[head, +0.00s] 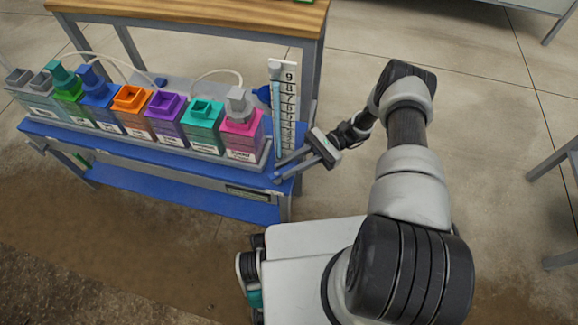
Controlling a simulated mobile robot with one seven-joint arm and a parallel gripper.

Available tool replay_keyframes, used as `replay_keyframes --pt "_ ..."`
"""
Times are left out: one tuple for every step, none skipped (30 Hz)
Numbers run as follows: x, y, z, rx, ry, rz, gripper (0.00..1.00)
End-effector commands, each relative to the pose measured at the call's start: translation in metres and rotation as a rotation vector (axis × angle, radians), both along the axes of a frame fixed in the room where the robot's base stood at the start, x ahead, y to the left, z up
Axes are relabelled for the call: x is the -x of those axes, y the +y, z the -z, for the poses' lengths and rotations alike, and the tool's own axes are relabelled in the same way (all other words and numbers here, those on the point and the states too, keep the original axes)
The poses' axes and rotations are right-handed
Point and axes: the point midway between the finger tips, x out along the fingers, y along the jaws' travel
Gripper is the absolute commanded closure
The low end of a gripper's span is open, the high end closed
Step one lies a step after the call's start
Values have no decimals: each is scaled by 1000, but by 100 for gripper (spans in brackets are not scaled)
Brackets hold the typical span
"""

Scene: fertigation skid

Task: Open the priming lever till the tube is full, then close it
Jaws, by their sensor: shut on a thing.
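A clear upright tube (277,115) stands at the right end of the blue skid, beside a white scale board (289,76) with black numerals. The tube looks pale blue over most of its length, up to around the upper numerals; the exact level is too small to read. My gripper (277,169) reaches in from the right at the foot of the tube. Its two fingers are shut on the priming lever, which they mostly hide. I cannot tell the lever's angle.
A row of coloured containers (163,118) stands on the blue skid (170,188) left of the tube. A wooden-topped table (220,12) stands behind. Grey legs of other furniture show at the right edge. The concrete floor between is clear.

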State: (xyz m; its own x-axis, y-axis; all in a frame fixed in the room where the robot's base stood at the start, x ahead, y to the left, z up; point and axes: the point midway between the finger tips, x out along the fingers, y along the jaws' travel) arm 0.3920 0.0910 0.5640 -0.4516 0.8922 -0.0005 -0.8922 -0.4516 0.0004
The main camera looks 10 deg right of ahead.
Motion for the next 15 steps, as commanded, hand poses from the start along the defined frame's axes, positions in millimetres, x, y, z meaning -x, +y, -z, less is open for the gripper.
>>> replay_keyframes --pt "0 0 0 0 -1 1 100" --pt "0 0 0 0 -1 1 100" --pt "0 0 0 0 -1 1 100" --pt "0 0 0 0 -1 1 100" --pt "0 0 0 0 -1 1 100" --pt "0 0 0 0 -1 1 100" --pt "0 0 0 0 -1 2 100" --pt "0 0 0 0 -1 2 75" --pt "0 0 0 0 -1 2 68" --pt "0 0 0 0 -1 2 66" --pt "0 0 0 0 -1 2 66" --pt "0 0 0 0 -1 2 66" --pt "0 0 0 0 -1 2 66" --pt "0 0 0 0 -1 2 66" --pt "0 0 0 0 -1 2 66"
